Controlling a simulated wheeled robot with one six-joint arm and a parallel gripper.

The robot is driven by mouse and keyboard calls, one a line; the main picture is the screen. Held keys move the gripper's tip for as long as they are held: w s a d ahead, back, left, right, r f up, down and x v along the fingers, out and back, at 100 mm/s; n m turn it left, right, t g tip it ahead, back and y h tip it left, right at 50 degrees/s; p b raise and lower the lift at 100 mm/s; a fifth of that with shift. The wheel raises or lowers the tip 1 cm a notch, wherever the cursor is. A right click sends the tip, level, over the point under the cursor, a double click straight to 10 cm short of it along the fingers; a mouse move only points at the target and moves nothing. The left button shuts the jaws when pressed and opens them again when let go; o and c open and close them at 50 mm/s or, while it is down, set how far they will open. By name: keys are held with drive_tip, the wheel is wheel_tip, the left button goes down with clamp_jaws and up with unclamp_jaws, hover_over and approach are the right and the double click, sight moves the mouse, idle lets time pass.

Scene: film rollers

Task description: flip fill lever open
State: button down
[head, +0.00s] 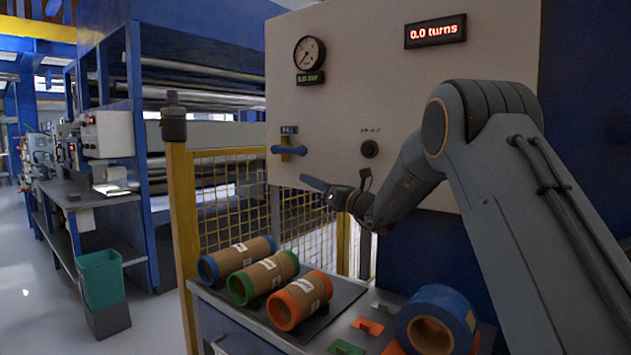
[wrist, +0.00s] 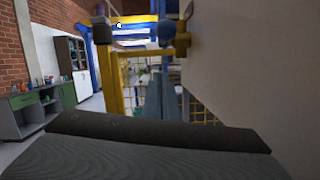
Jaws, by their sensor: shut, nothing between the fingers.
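The fill lever (head: 289,150) is a blue bar lying level across a yellow valve body, under a FILL label on the pale panel (head: 345,110). In the wrist view the lever's rounded blue end (wrist: 166,30) shows near the top, beside the yellow body (wrist: 183,41). My gripper (head: 304,180) is shut and empty. It is below the lever and slightly to its right in the head view, apart from it. In the wrist view its blue-grey fingers (wrist: 165,85) point towards the lever, with a gap between.
A gauge (head: 310,53) and small display sit above the lever; a black knob (head: 370,148) is to its right. A red display (head: 435,32) reads 0.0 turns. A yellow post and mesh fence (head: 181,210) stand left. Rollers (head: 262,273) lie on the bench below.

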sight(289, 150)
drive_tip(key=w+a+r+p, duration=0.1)
drive_tip(key=w+a+r, duration=0.2)
drive_tip(key=w+r, duration=0.1)
drive_tip(key=shift+a+r+p, duration=0.3)
drive_tip(key=shift+a+r, duration=0.05)
drive_tip(key=shift+r, duration=0.25)
drive_tip(key=shift+r, duration=0.1)
